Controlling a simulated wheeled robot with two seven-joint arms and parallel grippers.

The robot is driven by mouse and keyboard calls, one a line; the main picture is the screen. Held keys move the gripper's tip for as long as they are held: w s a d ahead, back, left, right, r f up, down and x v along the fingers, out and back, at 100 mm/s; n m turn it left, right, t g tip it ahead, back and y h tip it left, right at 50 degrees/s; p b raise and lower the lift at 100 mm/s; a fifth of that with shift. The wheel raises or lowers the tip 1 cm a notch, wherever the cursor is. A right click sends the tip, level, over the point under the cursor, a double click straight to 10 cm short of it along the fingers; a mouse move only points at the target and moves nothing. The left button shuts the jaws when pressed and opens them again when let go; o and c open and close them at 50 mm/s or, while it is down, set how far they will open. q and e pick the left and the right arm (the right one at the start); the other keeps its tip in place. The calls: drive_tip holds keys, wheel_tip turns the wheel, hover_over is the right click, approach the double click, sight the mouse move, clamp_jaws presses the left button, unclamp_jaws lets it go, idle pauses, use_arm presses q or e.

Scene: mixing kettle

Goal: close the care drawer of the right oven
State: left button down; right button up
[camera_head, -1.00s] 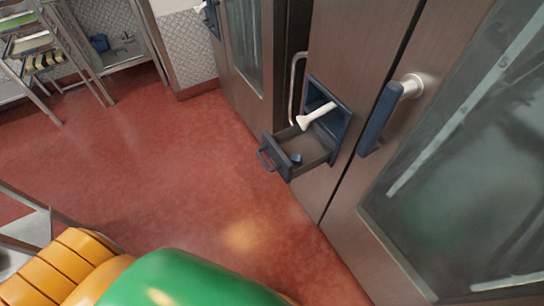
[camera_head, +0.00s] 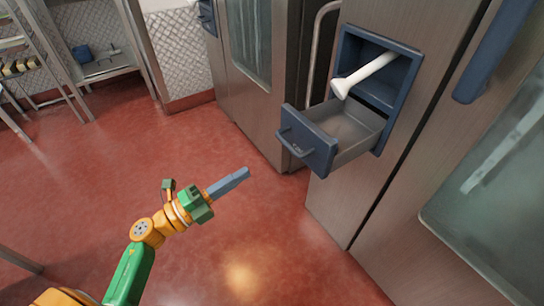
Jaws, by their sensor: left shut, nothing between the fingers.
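The care drawer (camera_head: 306,141) of the right oven (camera_head: 330,207) is pulled out to the left from its blue-framed opening (camera_head: 383,86). Its front panel is blue with a bar handle, and the inside of the tray shows grey. A white spout-like piece (camera_head: 364,75) sticks out of the opening above the drawer. My left gripper (camera_head: 240,175) is shut and empty, with its grey-blue fingers together. It is left of and below the drawer front in the picture, apart from it, over the red floor. My right gripper is not in view.
Another oven (camera_head: 247,85) with a glass door stands further back. A blue door handle (camera_head: 497,50) is at the upper right. A metal rack (camera_head: 55,60) and a steel shelf (camera_head: 105,68) stand at the far left. The red floor (camera_head: 150,150) between is open.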

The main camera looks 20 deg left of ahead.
use_arm(q)
drive_tip(key=x, duration=1)
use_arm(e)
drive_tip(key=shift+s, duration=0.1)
